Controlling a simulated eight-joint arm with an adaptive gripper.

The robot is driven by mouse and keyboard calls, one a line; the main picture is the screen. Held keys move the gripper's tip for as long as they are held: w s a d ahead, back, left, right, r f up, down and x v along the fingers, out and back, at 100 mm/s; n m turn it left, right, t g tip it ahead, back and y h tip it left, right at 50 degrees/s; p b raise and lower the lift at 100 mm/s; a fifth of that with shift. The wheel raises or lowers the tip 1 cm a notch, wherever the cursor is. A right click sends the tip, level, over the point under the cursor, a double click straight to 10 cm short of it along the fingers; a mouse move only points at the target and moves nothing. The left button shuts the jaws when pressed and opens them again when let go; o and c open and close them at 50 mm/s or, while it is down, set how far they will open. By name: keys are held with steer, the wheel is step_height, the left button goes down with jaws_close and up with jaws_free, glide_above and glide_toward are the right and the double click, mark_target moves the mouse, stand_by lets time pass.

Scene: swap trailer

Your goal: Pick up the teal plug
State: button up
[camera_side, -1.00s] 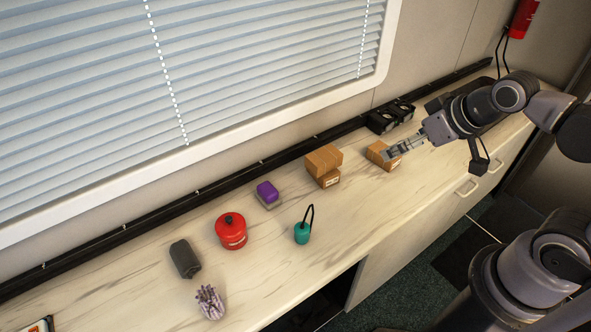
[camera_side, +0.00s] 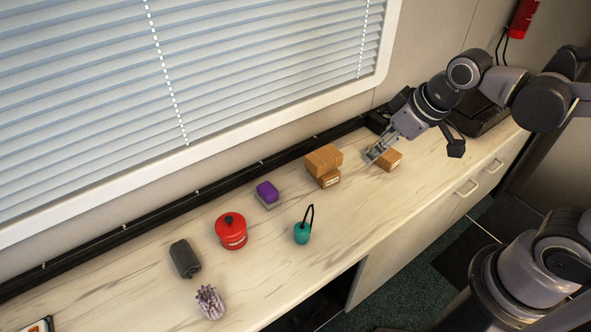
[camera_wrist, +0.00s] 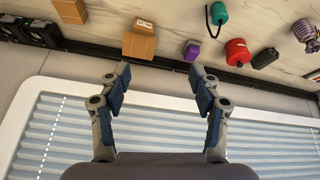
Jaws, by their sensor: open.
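The teal plug (camera_side: 302,233) stands on the countertop with a dark loop rising from its top. It also shows near the top of the wrist view (camera_wrist: 218,15). My gripper (camera_side: 371,158) is open and empty, to the right of the plug and well apart from it, near the small cardboard box at the right. In the wrist view my gripper (camera_wrist: 160,72) shows its two fingers spread apart with nothing between them.
Stacked cardboard boxes (camera_side: 324,163) and a single box (camera_side: 388,160) stand near my gripper. A purple-topped block (camera_side: 267,191), a red canister (camera_side: 231,231), a dark grey roll (camera_side: 185,259) and a purplish spiky object (camera_side: 210,301) lie left. The window blinds (camera_side: 180,75) rise behind.

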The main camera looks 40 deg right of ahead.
steer(key=w+a+f+n+g, duration=0.3)
steer(key=w+a+f+n, duration=0.15)
steer(key=a, duration=0.25)
steer(key=n+g, duration=0.2)
steer(key=n, duration=0.2)
glide_above(302, 227)
steer(key=shift+h, duration=0.3)
step_height(302, 227, down, 9)
steer(key=shift+s+f, duration=0.1)
steer(key=shift+f, duration=4.95)
steer(key=c, duration=1.2)
